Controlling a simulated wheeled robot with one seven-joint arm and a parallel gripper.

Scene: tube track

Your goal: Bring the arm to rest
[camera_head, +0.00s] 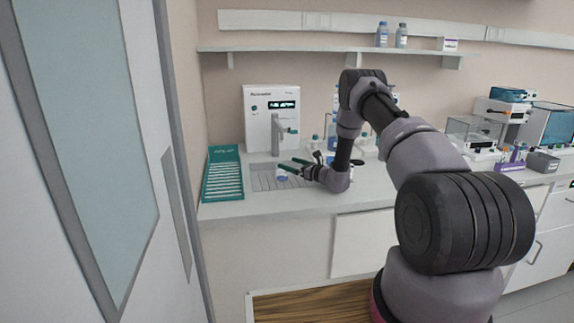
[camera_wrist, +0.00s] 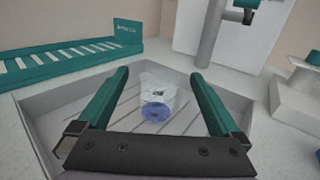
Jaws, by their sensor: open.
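My gripper (camera_head: 291,167) is over the grey recessed tray in the bench, in front of the white dispenser. In the wrist view my gripper (camera_wrist: 160,80) has its two green fingers wide apart. A small clear container with a blue end (camera_wrist: 156,104) sits on the tray between the fingers, with a gap on each side. In the head view the container (camera_head: 282,178) shows as a small blue and white spot by the fingertips. My arm reaches down to the bench from the right.
The white dispenser (camera_head: 270,118) stands behind the tray (camera_head: 262,184). A green slotted rack (camera_head: 223,175) lies to the left. A shelf (camera_head: 330,49) with bottles hangs above. Lab equipment (camera_head: 505,112) stands at the right. A door (camera_head: 95,150) is close at the left.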

